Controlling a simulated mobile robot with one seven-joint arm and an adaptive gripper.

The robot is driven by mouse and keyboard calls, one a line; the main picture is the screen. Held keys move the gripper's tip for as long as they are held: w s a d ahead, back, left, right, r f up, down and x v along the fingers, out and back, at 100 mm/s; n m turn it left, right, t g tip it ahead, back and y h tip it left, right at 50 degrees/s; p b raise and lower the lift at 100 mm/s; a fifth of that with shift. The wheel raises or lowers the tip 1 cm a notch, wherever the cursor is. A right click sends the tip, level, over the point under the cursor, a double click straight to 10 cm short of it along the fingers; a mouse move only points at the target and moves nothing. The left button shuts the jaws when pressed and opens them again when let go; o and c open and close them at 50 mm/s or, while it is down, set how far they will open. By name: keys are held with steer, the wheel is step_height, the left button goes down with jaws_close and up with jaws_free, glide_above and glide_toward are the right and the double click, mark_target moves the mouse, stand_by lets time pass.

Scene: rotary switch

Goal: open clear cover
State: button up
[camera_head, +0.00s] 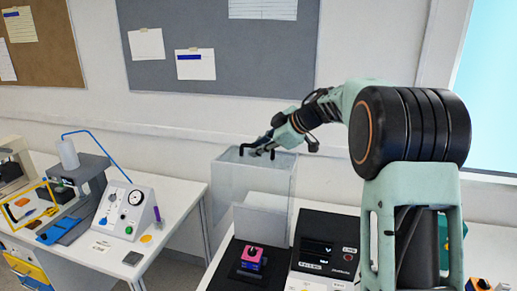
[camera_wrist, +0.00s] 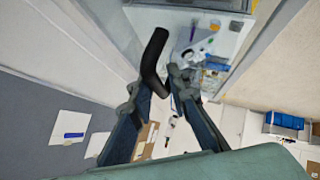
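The clear cover (camera_head: 225,190) is a see-through box standing raised above the back of the dark device in the head view. A black bent handle (camera_wrist: 154,62) is on it; dark parts of the handle (camera_head: 242,151) also show at the cover's top edge in the head view. My gripper (camera_head: 262,148) is at that top edge. In the wrist view my gripper (camera_wrist: 156,86) has its fingers close on both sides of the handle and appears shut on it. The exact contact is hard to see. The pink-topped rotary switch (camera_head: 252,254) sits uncovered below.
A dark panel with a display (camera_head: 325,250) is right of the switch. A bench on the left (camera_head: 175,210) holds a gauge box (camera_head: 125,208) and a stand. A wall with a grey board (camera_head: 265,95) is behind. A gap of floor lies between the bench and the device table.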

steer(key=v, duration=1.2)
